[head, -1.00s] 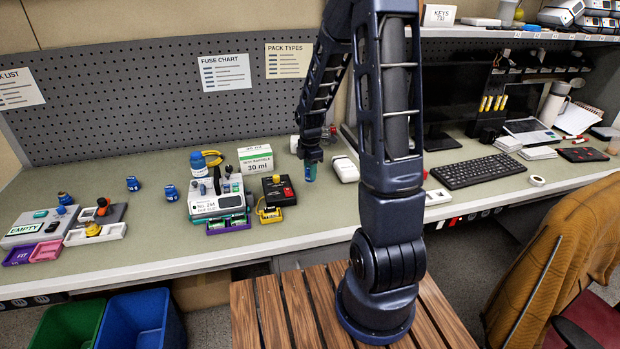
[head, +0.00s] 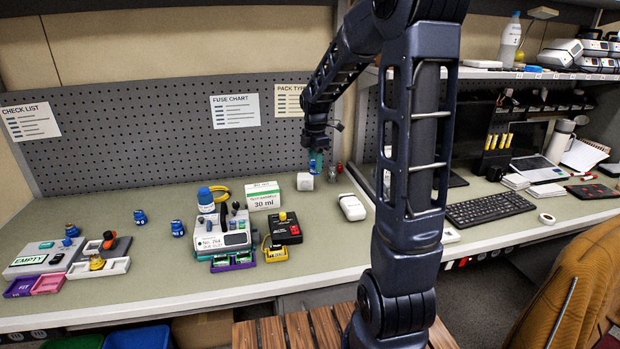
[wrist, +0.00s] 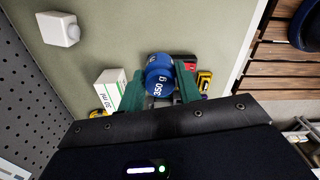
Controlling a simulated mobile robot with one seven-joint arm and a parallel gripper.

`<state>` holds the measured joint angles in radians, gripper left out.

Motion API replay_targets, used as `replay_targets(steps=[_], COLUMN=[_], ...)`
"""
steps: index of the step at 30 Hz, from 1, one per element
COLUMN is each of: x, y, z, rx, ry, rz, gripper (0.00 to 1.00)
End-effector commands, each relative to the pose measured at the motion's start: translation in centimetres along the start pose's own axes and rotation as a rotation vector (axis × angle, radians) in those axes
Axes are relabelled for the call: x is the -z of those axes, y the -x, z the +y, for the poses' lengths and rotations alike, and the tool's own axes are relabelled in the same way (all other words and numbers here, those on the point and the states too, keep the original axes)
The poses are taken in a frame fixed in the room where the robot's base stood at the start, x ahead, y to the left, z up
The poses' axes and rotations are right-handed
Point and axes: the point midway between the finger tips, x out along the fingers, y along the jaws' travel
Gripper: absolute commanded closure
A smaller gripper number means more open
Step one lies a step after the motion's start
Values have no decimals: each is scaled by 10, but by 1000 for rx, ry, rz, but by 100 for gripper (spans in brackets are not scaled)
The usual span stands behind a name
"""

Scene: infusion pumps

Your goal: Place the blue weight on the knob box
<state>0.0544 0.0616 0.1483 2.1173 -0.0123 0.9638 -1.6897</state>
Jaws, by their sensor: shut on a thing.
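A blue weight marked 350 g (wrist: 160,78) is between the green fingers of my gripper (wrist: 160,97) in the wrist view. My gripper is shut on it. In the head view my gripper (head: 316,160) is above the back of the bench, to the right of the white 30 ml carton, and the held weight is hard to make out. A black box with a yellow knob and red parts (head: 287,232) stands right of the grey device with several knobs (head: 226,240). I cannot tell which is the knob box. Two other blue weights (head: 140,217) (head: 177,228) stand on the bench at left.
The 30 ml carton (head: 262,197) stands behind the black box. A white cube (head: 305,181) is below my gripper, and a white rounded object (head: 351,207) is to its right. Trays and a device marked EMPTY (head: 42,258) are at far left. Bench left of the grey device has free room.

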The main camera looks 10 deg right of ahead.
Motion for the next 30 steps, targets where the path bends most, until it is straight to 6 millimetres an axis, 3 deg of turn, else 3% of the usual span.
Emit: replay_targets(steps=[9,18,24,30], x=[-24,-52,-68,-77], y=[27,46,53,56], z=[100,185,226,244], rx=[0,0,-1,-1], ry=[91,170,210,227], rz=[-2,-1,0,1], gripper=[100,100,100,100])
